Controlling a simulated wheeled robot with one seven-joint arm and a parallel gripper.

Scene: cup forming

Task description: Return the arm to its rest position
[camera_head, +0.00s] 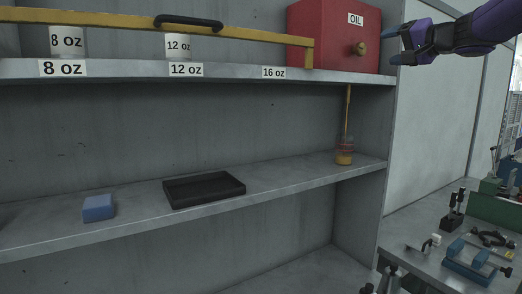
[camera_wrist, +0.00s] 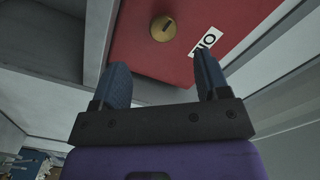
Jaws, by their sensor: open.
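My gripper (camera_head: 392,46) is at the upper right in the head view, on the purple arm. Its two blue fingertips are apart and nothing is between them. It is just right of the red OIL cabinet (camera_head: 322,30), near the cabinet's brass knob (camera_head: 359,48). In the wrist view the open fingers of my gripper (camera_wrist: 162,82) frame the red door (camera_wrist: 150,62), with the knob (camera_wrist: 163,28) above and between them. I see no contact between the fingers and the knob. The cabinet door looks shut.
A yellow bar (camera_head: 120,19) with a black handle runs along the upper shelf (camera_head: 225,71). The middle shelf holds a blue sponge (camera_head: 98,207), a black tray (camera_head: 204,189) and a jar with a brush (camera_head: 344,152). A bench with tools (camera_head: 415,218) stands at the lower right.

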